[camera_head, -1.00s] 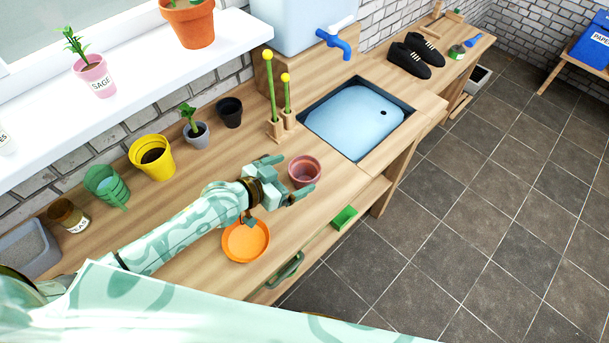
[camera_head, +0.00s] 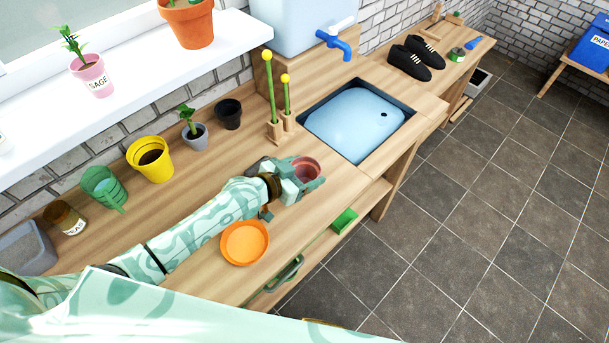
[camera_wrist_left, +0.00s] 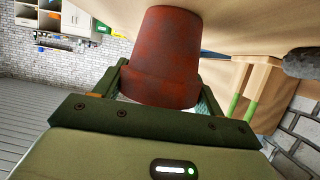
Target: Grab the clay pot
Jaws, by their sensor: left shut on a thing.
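The clay pot (camera_head: 306,168) is a small reddish-brown pot on the wooden counter, left of the sink in the head view. My left gripper (camera_head: 304,176) is shut on it, with a finger on either side. In the left wrist view the clay pot (camera_wrist_left: 166,58) fills the space between the fingers of the left gripper (camera_wrist_left: 165,85). The fingers partly hide the pot's lower part in the head view. I cannot tell whether its base touches the counter. My right gripper is not in view.
An orange saucer (camera_head: 245,243) lies below my left forearm. Yellow-tipped stakes in wooden holders (camera_head: 280,128) stand behind the gripper, and the blue sink (camera_head: 357,122) is to the right. A yellow pot (camera_head: 151,160) and a black pot (camera_head: 229,114) stand along the wall. A green block (camera_head: 344,220) is on the lower shelf.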

